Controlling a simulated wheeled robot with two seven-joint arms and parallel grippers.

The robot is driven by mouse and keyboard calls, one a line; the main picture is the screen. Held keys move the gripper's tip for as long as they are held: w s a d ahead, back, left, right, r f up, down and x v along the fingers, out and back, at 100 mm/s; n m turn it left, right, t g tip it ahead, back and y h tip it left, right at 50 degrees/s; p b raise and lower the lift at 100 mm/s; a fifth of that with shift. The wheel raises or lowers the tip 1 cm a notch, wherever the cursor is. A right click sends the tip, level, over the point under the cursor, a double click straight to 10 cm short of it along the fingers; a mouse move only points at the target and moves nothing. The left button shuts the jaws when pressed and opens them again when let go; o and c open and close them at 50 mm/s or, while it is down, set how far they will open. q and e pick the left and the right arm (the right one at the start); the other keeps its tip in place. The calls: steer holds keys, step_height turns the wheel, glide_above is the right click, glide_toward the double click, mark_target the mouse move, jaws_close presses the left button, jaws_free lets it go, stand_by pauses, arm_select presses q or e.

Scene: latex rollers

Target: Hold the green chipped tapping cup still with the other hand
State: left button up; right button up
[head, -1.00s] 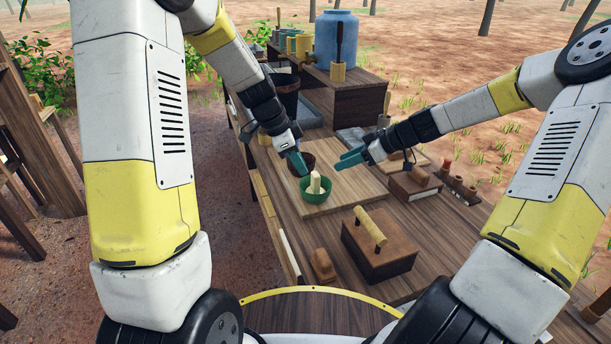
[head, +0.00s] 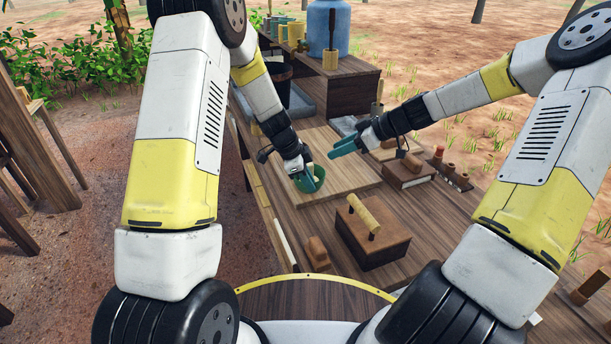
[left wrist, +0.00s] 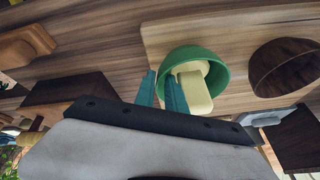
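The green cup (head: 319,174) stands on the pale board, partly hidden by my left gripper in the head view. In the left wrist view the green cup (left wrist: 222,62) has a cream-coloured piece (left wrist: 195,88) standing in it. My left gripper (head: 307,181) is at the cup. In the left wrist view its teal fingers (left wrist: 161,90) are apart, one on each side of the near cup wall; whether they touch it I cannot tell. My right gripper (head: 345,146) is up and to the right of the cup, fingers slightly apart and empty.
A dark brown bowl (left wrist: 285,68) stands beside the cup. A wooden block with a cream roller handle (head: 372,240) is in front, with a small brown piece (head: 317,252) beside it. A blue barrel (head: 328,30) stands at the back. The pale board (head: 350,178) has bare room right of the cup.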

stand_by(0.5)
stand_by(4.3)
steer(key=o, duration=0.5)
steer(key=shift+a, duration=0.1)
steer(key=w+a+r+m+g+h, duration=0.25)
steer(key=a+m+h, duration=0.2)
steer(key=m, duration=0.95)
steer(key=w+a+r+m+g+h, duration=0.1)
steer(key=w+a+r+m+h, duration=0.3)
steer(key=m, duration=1)
steer(key=shift+h, duration=0.55)
steer(key=f, duration=0.4)
steer(key=s+f, duration=0.1)
steer(key=f, duration=0.3)
steer(key=s+d+f, duration=0.1)
steer(key=f, duration=0.3)
steer(key=shift+s+d+f, duration=0.1)
steer(key=shift+s+f, duration=0.15)
steer(key=shift+f, duration=0.15)
